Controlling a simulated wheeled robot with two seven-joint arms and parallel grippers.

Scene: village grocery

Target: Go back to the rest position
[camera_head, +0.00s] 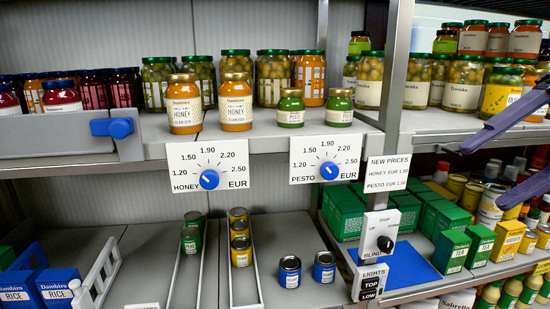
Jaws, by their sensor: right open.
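My right gripper (496,171) comes in from the right edge. Its two dark purple fingers are spread apart and empty, in front of the right-hand shelves. No jar or box is between the fingers. My left gripper is not in view. The honey price dial (209,179) and the pesto price dial (330,170) have blue knobs on white cards at the shelf edge. My right gripper is well to the right of both and touches neither.
Honey jars (235,103) and pesto jars (290,108) stand at the upper shelf's front. A blue handle (112,127) sits at left. A post (392,80) carries the blind switch (381,236). Green tea boxes (450,250) and cans (290,271) stand on lower shelves.

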